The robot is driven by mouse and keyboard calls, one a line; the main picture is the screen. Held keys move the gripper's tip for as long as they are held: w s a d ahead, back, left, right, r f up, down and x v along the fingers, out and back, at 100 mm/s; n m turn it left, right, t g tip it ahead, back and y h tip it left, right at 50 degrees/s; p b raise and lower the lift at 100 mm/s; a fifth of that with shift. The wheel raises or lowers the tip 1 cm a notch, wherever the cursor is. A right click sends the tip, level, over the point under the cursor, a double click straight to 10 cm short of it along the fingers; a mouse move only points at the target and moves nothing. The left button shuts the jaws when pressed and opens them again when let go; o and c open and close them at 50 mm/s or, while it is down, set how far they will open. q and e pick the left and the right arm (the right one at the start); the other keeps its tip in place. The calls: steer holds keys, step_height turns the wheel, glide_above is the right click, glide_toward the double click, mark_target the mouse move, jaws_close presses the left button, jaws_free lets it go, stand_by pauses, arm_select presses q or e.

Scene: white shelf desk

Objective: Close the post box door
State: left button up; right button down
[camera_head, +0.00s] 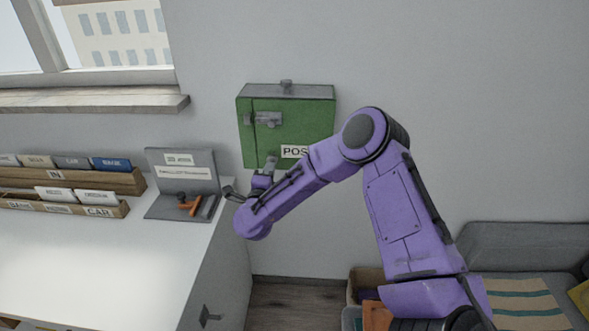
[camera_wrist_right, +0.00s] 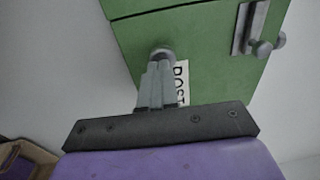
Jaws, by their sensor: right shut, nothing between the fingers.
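The green post box (camera_head: 300,116) hangs on the grey wall in the middle of the head view. Its front has a grey latch (camera_head: 264,119) near the left edge and a white POST label, partly hidden by my right arm. A dark seam runs down beside the latch; I cannot tell whether the door is flush or slightly ajar. My right gripper (camera_head: 269,165) is shut and empty at the box's lower left front. In the wrist view the right gripper's fingertips (camera_wrist_right: 161,54) overlap the green front (camera_wrist_right: 210,55), beside the label (camera_wrist_right: 181,82). Contact is unclear. My left gripper is out of view.
A white desk (camera_head: 110,255) stands at the left, with wooden file racks (camera_head: 75,178) and a grey stand (camera_head: 181,172) holding small tools. A window sill (camera_head: 90,100) juts out at upper left. A grey sofa (camera_head: 530,250) is at lower right.

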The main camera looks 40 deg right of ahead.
steer(key=r+b+v, duration=0.1)
steer(key=b+v, duration=0.2)
steer(key=v, duration=1)
steer(key=s+a+f+n+y, duration=0.25)
steer(key=f+n+y, duration=0.25)
steer(key=f+n, duration=0.3)
steer(key=s+a+f+n+y, duration=0.25)
steer(key=f+n+y, duration=0.25)
steer(key=f+n, duration=0.3)
steer(key=s+f+n+g, duration=0.1)
steer(key=s+f+g, duration=0.2)
steer(key=s+f, duration=0.2)
steer(key=s+d+f+n+g, duration=0.1)
steer(key=s+f, duration=0.5)
steer(key=s, duration=0.6)
steer(key=s+d+f+n+g+y, duration=0.1)
steer(key=s+f+n+g, duration=0.2)
steer(key=s+f, duration=0.3)
steer(key=s+g, duration=0.1)
steer(key=s, duration=0.1)
steer(key=shift+s+d+f+g, duration=0.2)
steer(key=shift+s+d+g, duration=0.1)
steer(key=shift+s, duration=0.1)
steer(key=shift+a, duration=0.1)
